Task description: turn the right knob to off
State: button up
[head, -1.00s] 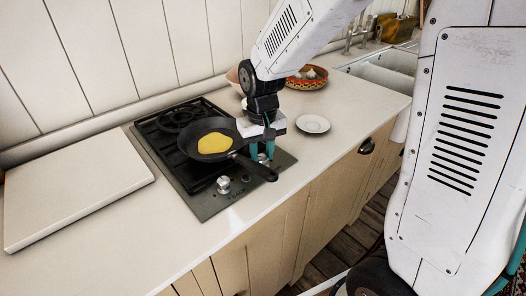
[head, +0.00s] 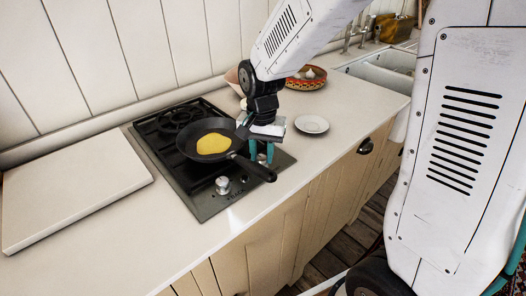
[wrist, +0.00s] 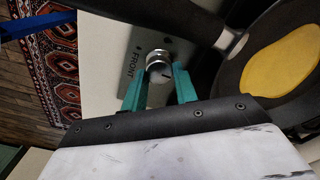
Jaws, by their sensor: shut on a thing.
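The right knob (wrist: 158,64) is silver and round, on the dark-grey front strip of the hob, with the word FRONT beside it in the wrist view. My gripper (wrist: 158,85) has its two teal fingers on either side of the knob, shut on it. A dark line shows on the knob's face, but I cannot tell which setting it marks. In the head view my gripper (head: 262,152) points down at the hob's right front, and its fingers and the pan handle hide the right knob. The left knob (head: 223,185) stands clear.
A black frying pan (head: 238,147) with yellow food sits on the hob (head: 207,207), its handle reaching forward close to my fingers. A white plate (head: 312,124) lies right of my gripper. A white board (head: 75,205) lies at the left.

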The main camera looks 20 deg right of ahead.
aim_at(261, 156)
jog(key=shift+w+r, duration=0.1)
jog(key=shift+w, duration=0.05)
jog(key=o, duration=1)
jog(key=shift+a, duration=0.1)
jog(key=shift+c, duration=0.2)
notch_tip(261, 156, up, 8)
jog(key=shift+f, duration=0.1)
